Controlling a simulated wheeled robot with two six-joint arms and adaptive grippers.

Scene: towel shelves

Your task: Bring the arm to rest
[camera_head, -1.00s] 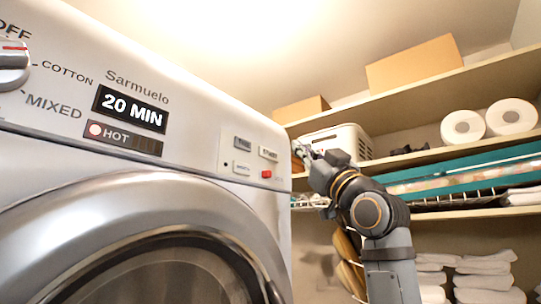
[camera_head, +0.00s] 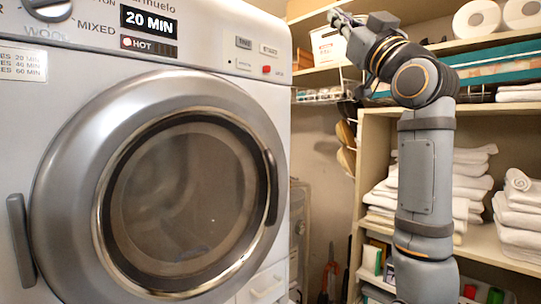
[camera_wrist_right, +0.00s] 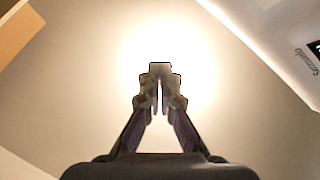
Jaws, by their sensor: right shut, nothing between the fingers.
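My right gripper (camera_head: 340,20) is raised at the top of the head view, at the end of my right arm, in front of the upper shelves and to the right of the washing machine. In the right wrist view the right gripper (camera_wrist_right: 161,90) has its fingertips together with nothing between them. It points toward the bright ceiling (camera_wrist_right: 200,45). My left gripper is in neither view.
A washing machine (camera_head: 60,120) with a round closed door (camera_head: 185,205) fills the left. Shelves at right hold paper rolls (camera_head: 477,18), a white basket (camera_head: 326,46) and folded towels (camera_head: 475,185). A narrow gap (camera_head: 325,190) lies between machine and shelves.

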